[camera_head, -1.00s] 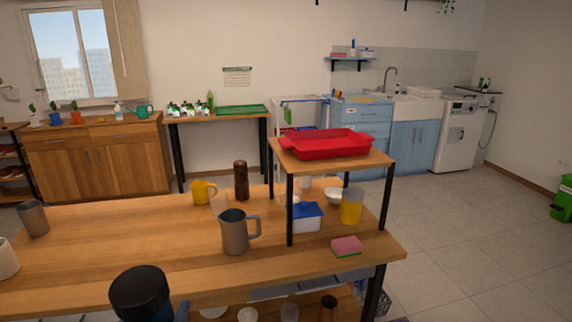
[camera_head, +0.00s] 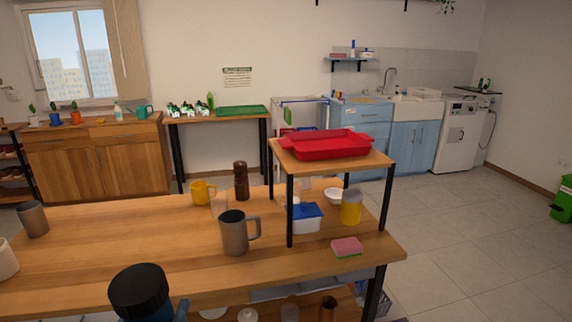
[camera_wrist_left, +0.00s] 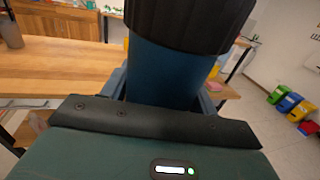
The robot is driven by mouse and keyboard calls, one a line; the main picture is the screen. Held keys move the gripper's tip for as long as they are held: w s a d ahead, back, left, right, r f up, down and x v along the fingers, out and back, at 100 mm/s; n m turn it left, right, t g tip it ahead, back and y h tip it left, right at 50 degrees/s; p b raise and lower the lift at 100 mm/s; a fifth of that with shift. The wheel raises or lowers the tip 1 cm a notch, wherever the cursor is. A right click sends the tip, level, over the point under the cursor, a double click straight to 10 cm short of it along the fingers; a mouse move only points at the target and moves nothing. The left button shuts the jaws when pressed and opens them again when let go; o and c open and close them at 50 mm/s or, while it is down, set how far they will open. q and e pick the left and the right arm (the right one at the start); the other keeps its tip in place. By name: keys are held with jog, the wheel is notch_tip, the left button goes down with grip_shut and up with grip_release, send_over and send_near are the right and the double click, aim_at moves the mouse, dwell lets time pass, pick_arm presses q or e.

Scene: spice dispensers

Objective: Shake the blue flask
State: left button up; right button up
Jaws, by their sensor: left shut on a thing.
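The blue flask has a wide black ribbed lid (camera_head: 139,291), which shows at the bottom of the head view in front of the table's near edge. In the left wrist view the flask's dark blue body (camera_wrist_left: 168,72) stands between the fingers, with the lid at the top of the picture. My left gripper (camera_wrist_left: 163,92) is shut on the flask and holds it up, clear of the tabletop. The flask's lower part is hidden behind the gripper body. My right gripper is in neither view.
The wooden table (camera_head: 130,236) carries a grey metal jug (camera_head: 234,234), a yellow mug (camera_head: 202,192), a brown grinder (camera_head: 241,181) and a pink sponge (camera_head: 346,246). A raised shelf holds a red tray (camera_head: 326,145). The table's left middle is mostly clear.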

pick_arm(q)
notch_tip(320, 180, down, 6)
jog(key=shift+f, duration=0.1)
notch_tip(320, 180, up, 6)
jog(key=shift+f, duration=0.1)
notch_tip(320, 180, down, 6)
jog(key=shift+f, duration=0.1)
notch_tip(320, 180, up, 6)
jog(key=shift+r, duration=0.1)
notch_tip(320, 180, down, 6)
jog(key=shift+f, duration=0.1)
notch_tip(320, 180, up, 6)
jog(key=shift+r, duration=0.2)
jog(key=shift+f, duration=0.1)
notch_tip(320, 180, down, 6)
jog(key=shift+r, duration=0.2)
